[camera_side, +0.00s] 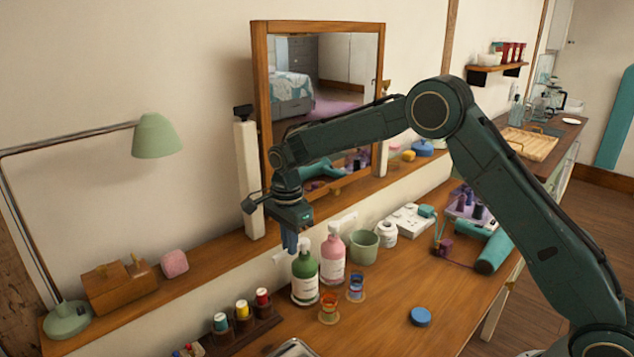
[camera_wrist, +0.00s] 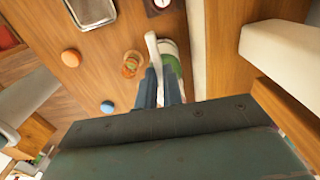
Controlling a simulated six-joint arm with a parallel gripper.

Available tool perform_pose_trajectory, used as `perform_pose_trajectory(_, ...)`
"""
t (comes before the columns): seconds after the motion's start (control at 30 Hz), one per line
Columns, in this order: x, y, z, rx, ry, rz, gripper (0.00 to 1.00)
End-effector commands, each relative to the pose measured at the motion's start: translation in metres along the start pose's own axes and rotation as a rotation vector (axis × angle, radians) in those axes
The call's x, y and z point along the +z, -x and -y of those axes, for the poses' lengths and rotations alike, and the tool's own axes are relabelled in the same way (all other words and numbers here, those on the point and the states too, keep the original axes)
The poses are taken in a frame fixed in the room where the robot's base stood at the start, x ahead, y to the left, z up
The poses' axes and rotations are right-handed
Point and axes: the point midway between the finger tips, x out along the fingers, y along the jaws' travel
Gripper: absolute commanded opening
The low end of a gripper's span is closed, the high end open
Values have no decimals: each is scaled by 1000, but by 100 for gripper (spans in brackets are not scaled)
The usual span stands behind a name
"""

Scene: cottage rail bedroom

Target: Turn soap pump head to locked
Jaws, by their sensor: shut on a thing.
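A green soap bottle (camera_side: 304,279) with a pale label and a white pump head (camera_side: 280,257) stands upright on the wooden counter. My gripper (camera_side: 290,248) points down over this bottle, its blue fingers shut on the pump head. In the wrist view, the fingers (camera_wrist: 160,88) close around the white pump head (camera_wrist: 152,47), whose long spout points to the top of the picture. The green bottle (camera_wrist: 172,62) shows partly beneath it. The fingers hide part of the head. A pink bottle (camera_side: 332,260) with a white pump stands just right of the green one.
Two coloured glasses (camera_side: 328,309) (camera_side: 356,287) stand close in front of the bottles. A thread-spool rack (camera_side: 243,325) lies to the left. A green cup (camera_side: 363,248) stands behind right. A mirror (camera_side: 318,110) rises behind my arm. The counter around the blue disc (camera_side: 420,316) is mostly clear.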

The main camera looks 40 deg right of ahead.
Motion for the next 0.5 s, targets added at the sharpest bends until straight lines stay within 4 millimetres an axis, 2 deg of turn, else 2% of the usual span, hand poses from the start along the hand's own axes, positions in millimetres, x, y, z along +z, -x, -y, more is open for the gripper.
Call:
perform_pose_trajectory(0.03, -1, 1, 1, -4, -5, -1, 12)
perform_pose_trajectory(0.13, -1, 1, 1, -3, -4, -1, 31)
perform_pose_trajectory(0.5, 0, 2, 0, -2, -1, 0, 31)
